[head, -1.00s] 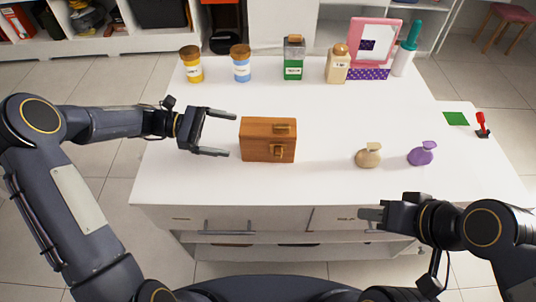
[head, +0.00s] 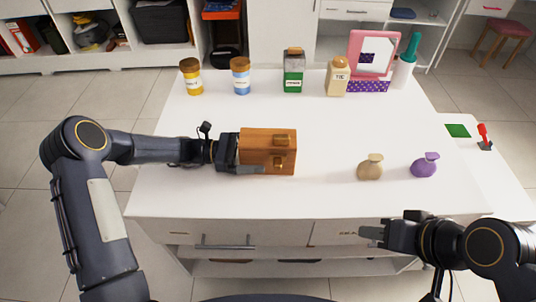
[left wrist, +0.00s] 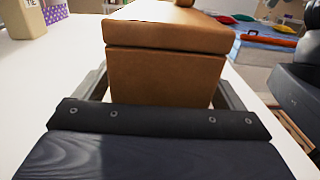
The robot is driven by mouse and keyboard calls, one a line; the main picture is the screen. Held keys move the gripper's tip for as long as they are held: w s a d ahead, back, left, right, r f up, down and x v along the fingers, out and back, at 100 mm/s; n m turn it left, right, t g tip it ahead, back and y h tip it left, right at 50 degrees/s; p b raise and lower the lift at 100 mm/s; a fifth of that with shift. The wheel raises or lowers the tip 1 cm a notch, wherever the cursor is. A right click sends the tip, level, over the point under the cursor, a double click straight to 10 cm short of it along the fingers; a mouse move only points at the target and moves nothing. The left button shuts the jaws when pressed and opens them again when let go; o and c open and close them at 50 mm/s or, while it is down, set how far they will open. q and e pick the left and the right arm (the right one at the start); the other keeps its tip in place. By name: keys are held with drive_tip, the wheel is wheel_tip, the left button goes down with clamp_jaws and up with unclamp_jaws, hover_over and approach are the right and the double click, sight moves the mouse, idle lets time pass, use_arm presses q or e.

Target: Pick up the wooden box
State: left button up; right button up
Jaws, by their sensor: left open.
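The wooden box (head: 268,143) is brown with a lid and a metal clasp. It stands upright on the white table, left of its middle. My left gripper (head: 246,156) is open at the box's left end, with one finger along its front side; the far finger is hidden behind the box in the head view. In the left wrist view the box (left wrist: 165,75) fills the space between the two fingers, one on each side, and the palm is close to its end. My right gripper (head: 372,238) is at the table's front edge, away from the box; its jaw opening is unclear.
Several jars and bottles, including a green one (head: 293,75), and a pink frame (head: 372,55) line the back of the white table (head: 330,190). The table between is clear.

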use_arm(q)
drive_tip(key=c, duration=0.9)
drive_tip(key=shift+c, duration=0.3)
